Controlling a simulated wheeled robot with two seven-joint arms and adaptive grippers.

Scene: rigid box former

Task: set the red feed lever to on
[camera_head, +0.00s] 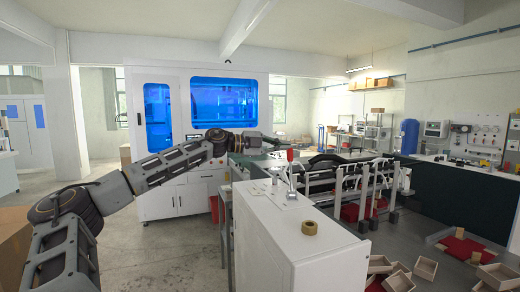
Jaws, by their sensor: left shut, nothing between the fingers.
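The red feed lever (290,156) has a red knob on a thin metal stem and stands roughly upright on top of the white cabinet (300,245). Its labels are too small to read, so I cannot tell which setting it is at. My left gripper (281,144) reaches in from the left, just behind and above the red knob in the picture. It is shut and empty. I cannot tell whether it touches the lever; it looks apart from it. My right gripper is not in view.
A dark machine with white clamps (350,182) stands right of the lever. Several open wooden boxes (425,267) lie on the floor at lower right. A white machine with blue windows (222,100) stands behind.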

